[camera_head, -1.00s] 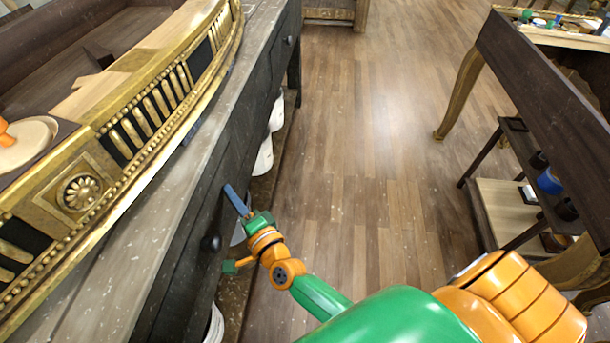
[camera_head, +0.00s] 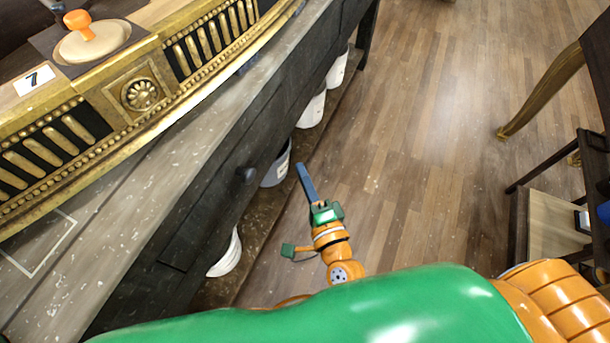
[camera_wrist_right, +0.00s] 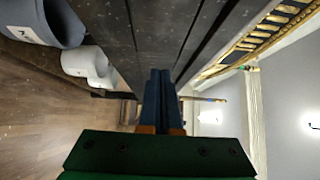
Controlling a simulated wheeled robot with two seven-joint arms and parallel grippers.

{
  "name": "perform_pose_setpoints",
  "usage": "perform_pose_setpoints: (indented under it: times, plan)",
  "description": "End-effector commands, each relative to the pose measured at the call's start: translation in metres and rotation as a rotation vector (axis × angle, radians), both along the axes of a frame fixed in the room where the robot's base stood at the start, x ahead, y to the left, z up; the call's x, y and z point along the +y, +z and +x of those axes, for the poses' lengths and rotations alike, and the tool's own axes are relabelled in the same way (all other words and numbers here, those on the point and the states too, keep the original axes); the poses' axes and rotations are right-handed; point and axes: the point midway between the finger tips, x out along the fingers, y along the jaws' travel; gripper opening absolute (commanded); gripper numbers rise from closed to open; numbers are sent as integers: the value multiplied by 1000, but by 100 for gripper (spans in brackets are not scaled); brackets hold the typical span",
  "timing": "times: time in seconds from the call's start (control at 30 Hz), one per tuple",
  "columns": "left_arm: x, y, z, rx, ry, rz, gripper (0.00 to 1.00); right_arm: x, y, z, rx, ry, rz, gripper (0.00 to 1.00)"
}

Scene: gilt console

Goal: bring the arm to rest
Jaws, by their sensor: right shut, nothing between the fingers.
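My right arm (camera_head: 330,237) is orange and green and reaches forward from the bottom of the head view. Its gripper (camera_head: 303,172) has blue fingers, shut and empty, pointing up and slightly left in the picture. It hangs over the floor, to the right of the dark drawer front of the workbench. In the right wrist view the blue fingers (camera_wrist_right: 162,88) lie together with nothing between them. The drawer fronts (camera_wrist_right: 150,35) fill the top middle of that view. My left gripper is not in view.
The gilt console (camera_head: 140,92) rests on the grey workbench top (camera_head: 130,190), with an orange-knobbed round wooden piece (camera_head: 95,42) on it. White and grey buckets (camera_head: 312,108) stand under the bench. A dark side table (camera_head: 590,160) is at right. Wooden floor (camera_head: 430,150) between is clear.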

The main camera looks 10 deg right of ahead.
Motion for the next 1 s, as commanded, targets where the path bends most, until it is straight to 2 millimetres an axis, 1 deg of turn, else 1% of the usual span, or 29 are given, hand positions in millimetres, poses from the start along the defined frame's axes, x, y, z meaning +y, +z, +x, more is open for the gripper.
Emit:
perform_pose_setpoints:
  times: [0.03,0.17,0.23,0.27,0.33,0.37,0.4,0.43,0.47,0.5,0.57,0.6,0.7,0.8,0.87,1.0]
  plan:
    - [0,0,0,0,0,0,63,-1,-1,-4,1,0,0,0]
    - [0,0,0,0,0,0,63,-1,0,-7,1,0,-2,0]
    - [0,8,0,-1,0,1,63,0,-8,-8,29,20,-65,0]
    - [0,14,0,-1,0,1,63,2,-17,-11,60,42,-134,0]
    - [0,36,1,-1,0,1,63,1,-58,-26,180,135,-387,0]
    - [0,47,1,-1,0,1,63,-2,-81,-38,248,195,-522,0]
    - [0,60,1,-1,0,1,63,-11,-114,-60,344,291,-700,0]
    - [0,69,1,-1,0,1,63,-19,-136,-79,415,370,-826,0]
    - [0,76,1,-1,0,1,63,-30,-157,-101,484,451,-939,0]
    - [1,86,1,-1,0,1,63,-45,-180,-131,569,563,-1069,0]
    - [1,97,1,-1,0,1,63,-67,-204,-176,681,730,-1222,0]
    - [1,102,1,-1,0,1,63,-81,-214,-204,743,832,-1297,0]
    - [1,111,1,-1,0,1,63,-108,-227,-258,849,1041,-1414,0]
    - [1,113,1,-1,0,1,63,-121,-231,-287,897,1154,-1461,0]
    - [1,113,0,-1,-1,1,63,-124,-233,-293,907,1181,-1471,0]
    - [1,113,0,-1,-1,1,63,-124,-233,-293,907,1181,-1471,0]
